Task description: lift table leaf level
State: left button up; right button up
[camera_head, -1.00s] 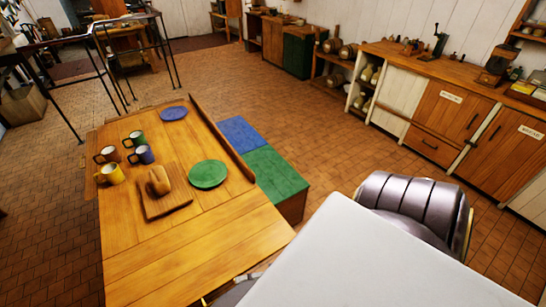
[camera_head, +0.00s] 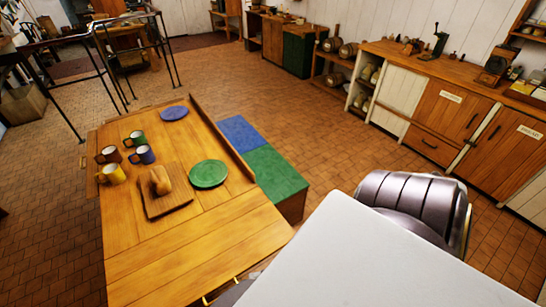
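The wooden table (camera_head: 225,210) stands at the left of the head view. Its near end, past a seam across the boards, is the leaf (camera_head: 190,262), which looks about level with the rest of the top. Small brass-coloured pieces show at the leaf's near edge, with a dark grey shape beside them; I cannot tell what that shape is. The leaf's underside is hidden. The fingers of my left and right grippers cannot be made out. Large white and grey ribbed parts of mine cover the bottom right.
On the table are several mugs (camera_head: 114,174), bread (camera_head: 160,182) on a cutting board (camera_head: 153,206), a green plate (camera_head: 208,174) and a blue plate (camera_head: 174,113). A bench with blue and green cushions (camera_head: 273,172) stands along its right side.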

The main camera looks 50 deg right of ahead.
jog(key=shift+p+v, duration=0.5)
jog(key=shift+v, duration=1.9)
